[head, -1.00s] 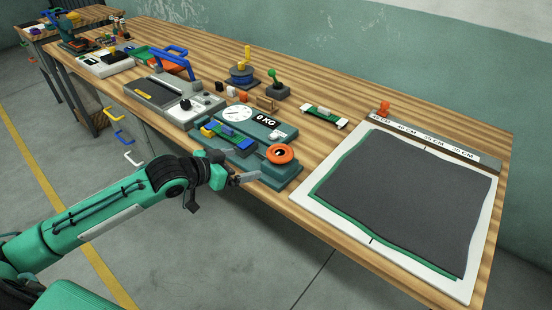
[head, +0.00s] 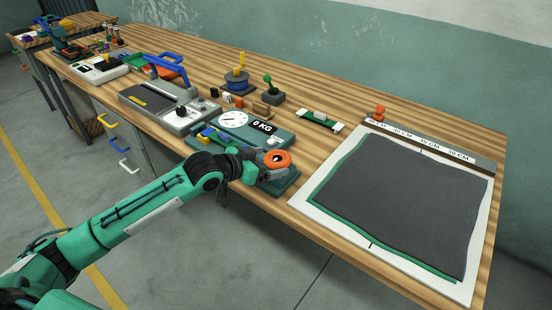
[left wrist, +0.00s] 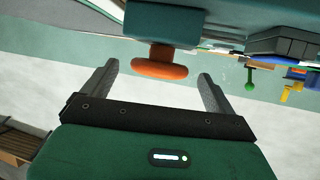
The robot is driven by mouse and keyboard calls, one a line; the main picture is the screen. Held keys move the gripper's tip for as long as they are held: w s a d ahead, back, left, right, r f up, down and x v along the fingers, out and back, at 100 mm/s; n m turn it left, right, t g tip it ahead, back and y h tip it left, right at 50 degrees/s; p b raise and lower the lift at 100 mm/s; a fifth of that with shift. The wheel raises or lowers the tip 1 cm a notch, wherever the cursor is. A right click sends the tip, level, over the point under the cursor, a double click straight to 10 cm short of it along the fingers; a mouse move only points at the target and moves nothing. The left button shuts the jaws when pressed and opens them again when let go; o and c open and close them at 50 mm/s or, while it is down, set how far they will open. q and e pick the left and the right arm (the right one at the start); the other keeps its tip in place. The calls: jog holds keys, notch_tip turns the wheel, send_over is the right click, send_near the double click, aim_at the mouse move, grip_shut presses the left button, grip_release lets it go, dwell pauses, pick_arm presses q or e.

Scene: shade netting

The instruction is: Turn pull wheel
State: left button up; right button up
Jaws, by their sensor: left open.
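The orange pull wheel (head: 277,159) is a ring on the front end of a teal tester (head: 286,182) with a dial and a "0 KG" display. My left gripper (head: 270,172) is at the wheel, and its hand hides part of the tester. In the left wrist view the wheel (left wrist: 158,66) lies between the two tips of my open left gripper (left wrist: 157,71). Gaps show on both sides, so the fingers do not grip it. My right gripper is in neither view.
Right of the tester lies a dark netting sheet (head: 400,205) on a white board with a ruler strip (head: 430,145) behind it. A grey machine with a blue handle (head: 172,70) stands to the left. The table's front edge runs below my left arm.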

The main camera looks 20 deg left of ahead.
aim_at(271, 161)
pick_arm(q)
jog(key=shift+x, duration=1.2)
jog(key=shift+w+d+f, duration=0.2)
jog(key=shift+w+d, duration=0.1)
jog(key=shift+w, duration=0.1)
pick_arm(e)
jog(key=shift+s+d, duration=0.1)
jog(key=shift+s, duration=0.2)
pick_arm(q)
jog(key=c, duration=1)
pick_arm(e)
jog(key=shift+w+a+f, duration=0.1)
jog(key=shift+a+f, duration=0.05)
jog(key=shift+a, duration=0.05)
